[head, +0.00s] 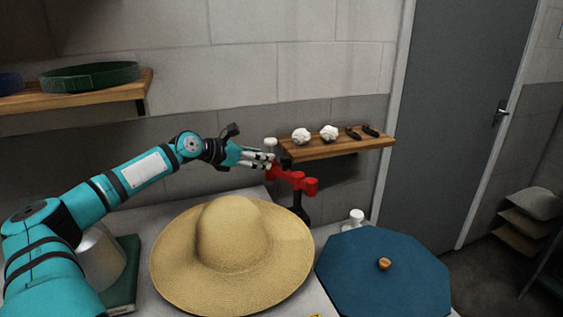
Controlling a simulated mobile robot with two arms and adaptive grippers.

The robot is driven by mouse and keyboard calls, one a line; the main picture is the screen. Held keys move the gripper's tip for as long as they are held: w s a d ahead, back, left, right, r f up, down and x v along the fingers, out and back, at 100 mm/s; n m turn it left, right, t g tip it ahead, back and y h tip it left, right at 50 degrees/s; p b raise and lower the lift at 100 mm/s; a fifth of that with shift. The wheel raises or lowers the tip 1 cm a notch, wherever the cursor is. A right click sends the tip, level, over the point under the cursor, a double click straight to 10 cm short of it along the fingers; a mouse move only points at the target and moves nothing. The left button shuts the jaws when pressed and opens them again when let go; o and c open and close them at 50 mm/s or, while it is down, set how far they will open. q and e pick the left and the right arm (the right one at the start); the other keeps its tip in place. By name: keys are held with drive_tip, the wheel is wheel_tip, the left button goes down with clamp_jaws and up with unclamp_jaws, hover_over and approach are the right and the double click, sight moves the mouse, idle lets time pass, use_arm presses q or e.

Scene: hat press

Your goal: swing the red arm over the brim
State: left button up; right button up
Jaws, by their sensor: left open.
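The red arm (298,180) is mounted on a dark post behind the straw hat, at the right of the hat's far edge. The straw hat (235,255) lies on the light table with its wide brim (180,262) flat around the crown. The red arm does not appear to lie over the brim. My left gripper (270,161) is open, with its fingers at the left end of the red arm. I cannot tell whether they touch it. My right gripper is not in view.
A blue octagonal lid (365,280) with a wooden knob sits right of the hat. A white knob (356,216) stands behind it. A wooden shelf (345,148) with white lumps and dark items is on the wall. Another shelf (120,97) holds a green ring.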

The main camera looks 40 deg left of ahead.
sight(282, 158)
use_arm(q)
drive_tip(key=p+x, duration=0.2)
drive_tip(key=x, duration=0.6)
drive_tip(key=shift+w+d+f+p, duration=0.1)
drive_tip(key=shift+w+p, duration=0.25)
drive_tip(key=shift+w, duration=0.05)
drive_tip(key=shift+c, duration=0.4)
clamp_jaws()
